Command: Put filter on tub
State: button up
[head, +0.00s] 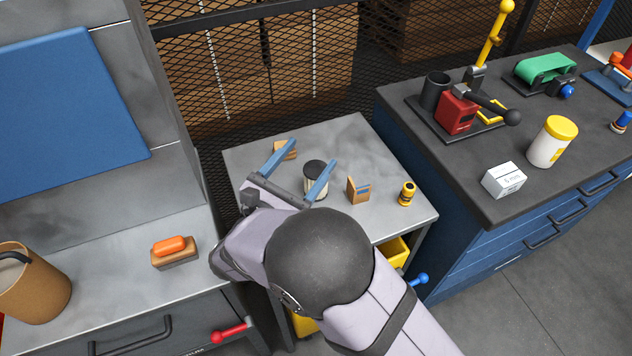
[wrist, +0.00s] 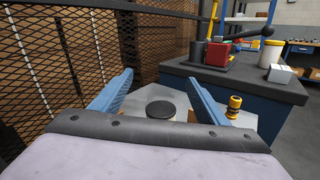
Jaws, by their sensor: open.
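The filter looks to be the pale cylinder with a black top (head: 314,183) standing upright on the small grey table; its black top (wrist: 161,109) shows in the wrist view. The tub looks to be the white one with a yellow lid (head: 551,146), upright on the dark counter at right; it also shows in the wrist view (wrist: 270,54). My gripper (head: 311,153) is open, its blue fingers to the left and right of the filter in the picture. The right finger overlaps the filter's edge in the head view. I cannot tell whether they touch.
Wooden blocks (head: 358,190) and a yellow-black fitting (head: 406,194) stand on the small table (head: 365,140). On the counter (head: 400,100) are a red press with a yellow lever (head: 458,112), a white box (head: 503,180) near the tub, and a green belt unit (head: 545,68). Mesh fencing stands behind.

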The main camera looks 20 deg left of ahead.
aim_at(310, 183)
jog(key=shift+f+n, duration=0.25)
jog(key=shift+n, duration=0.65)
notch_tip(310, 183, down, 8)
jog(key=shift+r, duration=0.2)
jog(key=shift+w+d+f+p, duration=0.2)
jog(key=shift+w+p, duration=0.15)
jog(key=shift+w, duration=0.25)
jog(key=w, duration=0.1)
jog(key=w+p, duration=0.1)
jog(key=w, duration=0.3)
jog(key=shift+d+r, duration=0.1)
jog(key=shift+d, duration=0.2)
jog(key=shift+w, duration=0.6)
jog(key=c, duration=1.2)
